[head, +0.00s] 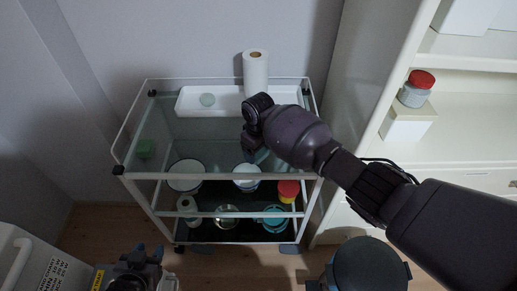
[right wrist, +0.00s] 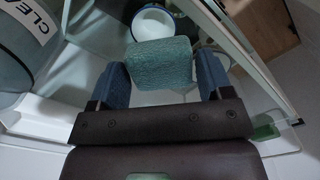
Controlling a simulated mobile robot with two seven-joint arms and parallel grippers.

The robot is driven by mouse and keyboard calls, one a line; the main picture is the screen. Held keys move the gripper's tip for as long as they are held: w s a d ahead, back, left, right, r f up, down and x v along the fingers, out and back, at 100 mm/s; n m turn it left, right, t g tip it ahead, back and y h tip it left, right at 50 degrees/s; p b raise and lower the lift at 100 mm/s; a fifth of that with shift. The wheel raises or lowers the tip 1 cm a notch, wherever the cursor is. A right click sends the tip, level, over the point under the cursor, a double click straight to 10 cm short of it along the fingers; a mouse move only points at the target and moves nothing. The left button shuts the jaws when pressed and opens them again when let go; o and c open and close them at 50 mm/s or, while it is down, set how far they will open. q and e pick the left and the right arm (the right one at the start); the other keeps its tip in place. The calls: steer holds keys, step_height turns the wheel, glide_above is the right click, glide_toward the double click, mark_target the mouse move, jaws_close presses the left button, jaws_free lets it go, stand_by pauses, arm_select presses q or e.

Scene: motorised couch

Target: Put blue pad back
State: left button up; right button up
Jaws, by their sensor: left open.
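The blue pad, a teal textured block, shows between the two blue fingers of my right gripper (right wrist: 160,80) in the right wrist view (right wrist: 160,60). The fingers sit against its two sides and appear to grip it. In the head view the right gripper (head: 252,145) is over the right part of the cart's glass top (head: 205,130), and a little of the pad shows beside it (head: 262,156). My arm hides the rest. Whether the pad touches the glass cannot be told. My left gripper (head: 147,254) is open and empty, low at the front left.
Bowls and a red-lidded jar (head: 288,190) stand below.

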steer(key=o, duration=0.4)
steer(key=shift+c, duration=0.2)
steer(key=shift+r, duration=0.3)
step_height(320, 180, up, 10)
steer(key=p, duration=0.2)
steer(key=shift+r, duration=0.15)
